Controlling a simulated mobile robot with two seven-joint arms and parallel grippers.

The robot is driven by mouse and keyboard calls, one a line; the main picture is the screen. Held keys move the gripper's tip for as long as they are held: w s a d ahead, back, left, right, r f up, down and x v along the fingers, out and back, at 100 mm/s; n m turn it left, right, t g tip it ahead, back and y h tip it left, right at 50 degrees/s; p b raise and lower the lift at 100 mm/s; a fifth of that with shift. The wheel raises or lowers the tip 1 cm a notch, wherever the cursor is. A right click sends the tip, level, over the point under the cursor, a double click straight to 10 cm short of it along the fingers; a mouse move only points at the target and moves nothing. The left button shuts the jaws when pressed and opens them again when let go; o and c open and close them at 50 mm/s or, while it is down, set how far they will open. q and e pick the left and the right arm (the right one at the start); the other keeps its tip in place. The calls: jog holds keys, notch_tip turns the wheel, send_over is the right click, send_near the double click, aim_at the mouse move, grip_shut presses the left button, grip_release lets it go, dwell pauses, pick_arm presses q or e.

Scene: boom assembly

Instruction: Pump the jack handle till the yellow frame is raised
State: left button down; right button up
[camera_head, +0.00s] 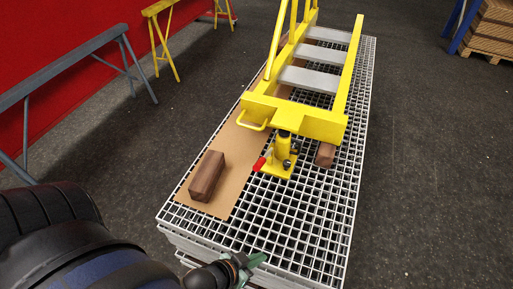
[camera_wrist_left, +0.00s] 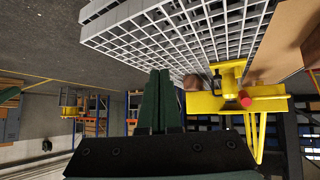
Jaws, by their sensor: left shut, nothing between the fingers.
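The yellow frame (camera_head: 295,118) lies along the grating, its near end above the yellow jack (camera_head: 281,158). The jack stands upright on the grating; its short handle has a red end (camera_head: 259,163) pointing left. The jack (camera_wrist_left: 231,76), red end (camera_wrist_left: 245,99) and part of the frame (camera_wrist_left: 262,104) also show in the left wrist view, upside down. A brown block (camera_head: 325,154) is under the frame's near right corner; I cannot tell whether they touch. My left gripper (camera_head: 250,262) is shut and empty at the grating's near edge, apart from the handle. My right gripper is out of view.
A second brown block (camera_head: 207,176) lies on a cardboard sheet (camera_head: 236,166) on the stacked grating (camera_head: 310,225). A grey trestle (camera_head: 75,75) and yellow trestle (camera_head: 160,40) stand left by the red wall. A pallet stack (camera_head: 490,30) is at far right. The grating before the jack is clear.

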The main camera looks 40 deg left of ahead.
pick_arm(q)
jog(key=shift+w+a, duration=0.1)
jog(key=shift+a, duration=0.1)
jog(key=w+r+g+b, duration=0.2)
jog(key=w+r+g, duration=0.1)
jog(key=w, duration=1.4)
jog(key=w+a+r+n+g+y+b, duration=0.1)
jog(key=w+a+r+y, duration=0.4)
jog(key=a+r, duration=0.9)
jog(key=w+n+g, duration=0.1)
jog(key=w+n, duration=0.1)
jog(key=w, duration=0.1)
jog(key=shift+a+g+b, duration=0.15)
jog(key=shift+g+b, duration=0.2)
jog(key=shift+g, duration=0.05)
